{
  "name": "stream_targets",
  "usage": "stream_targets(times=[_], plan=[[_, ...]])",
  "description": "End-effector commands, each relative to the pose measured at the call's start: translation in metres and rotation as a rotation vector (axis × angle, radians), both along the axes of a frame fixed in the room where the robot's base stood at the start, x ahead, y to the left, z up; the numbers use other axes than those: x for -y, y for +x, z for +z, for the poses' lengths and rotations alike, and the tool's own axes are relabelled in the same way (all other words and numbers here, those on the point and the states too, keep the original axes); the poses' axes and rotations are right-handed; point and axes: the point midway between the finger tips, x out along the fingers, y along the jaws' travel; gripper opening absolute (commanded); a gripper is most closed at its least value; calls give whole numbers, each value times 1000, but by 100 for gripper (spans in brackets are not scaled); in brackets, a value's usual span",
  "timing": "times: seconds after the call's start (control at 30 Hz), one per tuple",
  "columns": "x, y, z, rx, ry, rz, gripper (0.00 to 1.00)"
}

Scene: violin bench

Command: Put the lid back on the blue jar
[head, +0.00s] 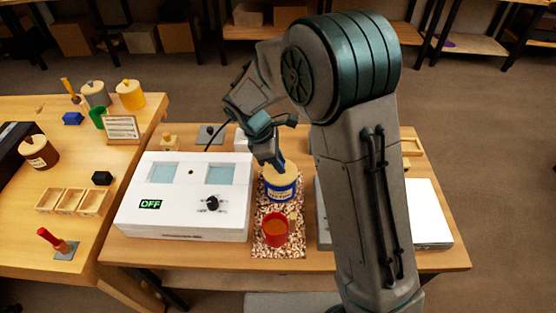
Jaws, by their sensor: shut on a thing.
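The blue jar (281,192) stands upright on a speckled mat (264,206), with a pale label on its front. A round tan lid (284,174) is at the jar's mouth. I cannot tell from this view whether it is fully seated or slightly above the rim. My gripper (277,164) points down at the lid and is shut on it. The arm partly hides the far side of the lid.
A red cup (275,230) stands on the mat just in front of the jar. A white box reading OFF (180,200) is close on the left. On the left table are a brown jar (39,153), a yellow jar (130,95) and wooden trays (73,201).

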Motion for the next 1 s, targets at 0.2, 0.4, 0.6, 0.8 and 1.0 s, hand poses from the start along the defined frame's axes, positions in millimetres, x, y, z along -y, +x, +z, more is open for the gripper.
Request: stream_targets(times=[0.2, 0.4, 0.6, 0.8, 1.0], plan=[[0, 0, 0, 0, 0, 0, 0], [0, 0, 0, 0, 0, 0, 34], [0, 0, 0, 0, 0, 0, 45], [0, 0, 0, 0, 0, 0, 67], [0, 0, 0, 0, 0, 0, 67]])
